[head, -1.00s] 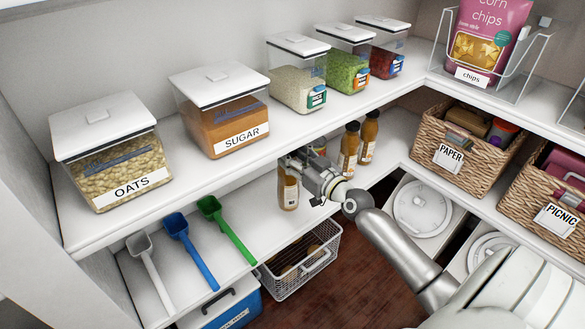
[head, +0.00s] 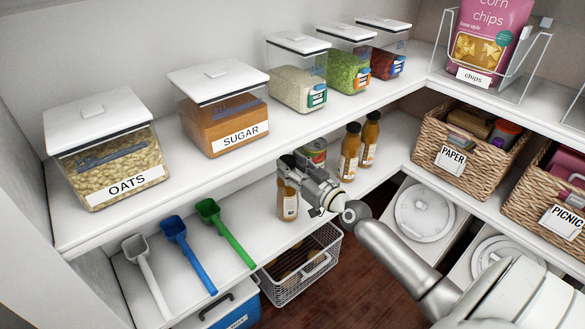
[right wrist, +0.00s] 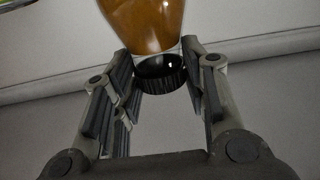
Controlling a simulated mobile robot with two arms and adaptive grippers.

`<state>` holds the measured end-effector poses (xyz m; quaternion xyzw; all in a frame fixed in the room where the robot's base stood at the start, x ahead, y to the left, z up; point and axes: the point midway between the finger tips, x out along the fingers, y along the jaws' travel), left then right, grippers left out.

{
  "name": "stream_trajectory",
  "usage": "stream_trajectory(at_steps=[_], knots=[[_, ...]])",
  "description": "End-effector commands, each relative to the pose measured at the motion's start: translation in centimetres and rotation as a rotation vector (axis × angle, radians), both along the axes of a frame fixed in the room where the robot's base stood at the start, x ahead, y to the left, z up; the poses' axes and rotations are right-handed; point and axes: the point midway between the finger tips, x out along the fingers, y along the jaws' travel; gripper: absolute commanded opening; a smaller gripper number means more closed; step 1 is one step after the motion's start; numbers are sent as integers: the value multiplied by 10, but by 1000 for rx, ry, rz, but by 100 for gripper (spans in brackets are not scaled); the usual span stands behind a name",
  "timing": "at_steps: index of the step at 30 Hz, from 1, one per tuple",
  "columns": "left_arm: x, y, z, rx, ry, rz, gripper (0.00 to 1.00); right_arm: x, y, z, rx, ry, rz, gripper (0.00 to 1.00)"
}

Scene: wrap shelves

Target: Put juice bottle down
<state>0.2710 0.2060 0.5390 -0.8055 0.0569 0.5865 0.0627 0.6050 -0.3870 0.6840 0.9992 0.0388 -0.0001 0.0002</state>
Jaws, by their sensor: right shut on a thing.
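The juice bottle (head: 289,201), amber with a pale label, is upright at the lower shelf, near its front edge. My right gripper (head: 290,168) is shut on its upper part, coming in from the right. In the right wrist view, the bottle's black cap (right wrist: 160,74) and amber body (right wrist: 145,22) show between the two fingers. I cannot tell whether its base touches the shelf. Two similar bottles (head: 349,152) and (head: 369,138) stand behind to the right. My left gripper is not in view.
The upper shelf (head: 232,165) overhangs close by. Green (head: 228,235), blue (head: 190,256) and white (head: 149,280) scoops lie to the left. A wire basket (head: 300,268) sits below; wicker baskets (head: 467,150) are right.

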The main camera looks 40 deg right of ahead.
Motion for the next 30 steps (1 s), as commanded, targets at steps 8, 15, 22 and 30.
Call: stream_trajectory(at_steps=[8, 15, 22, 30], knots=[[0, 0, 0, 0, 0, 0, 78, 0, 0, 0, 1, 1, 0, 63], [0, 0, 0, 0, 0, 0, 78, -1, 0, 0, 1, 1, 0, 63], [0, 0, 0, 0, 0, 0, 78, -17, -2, -2, 0, 4, 0, 63], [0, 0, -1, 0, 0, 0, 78, -58, -4, -2, -2, 5, 2, 63]])
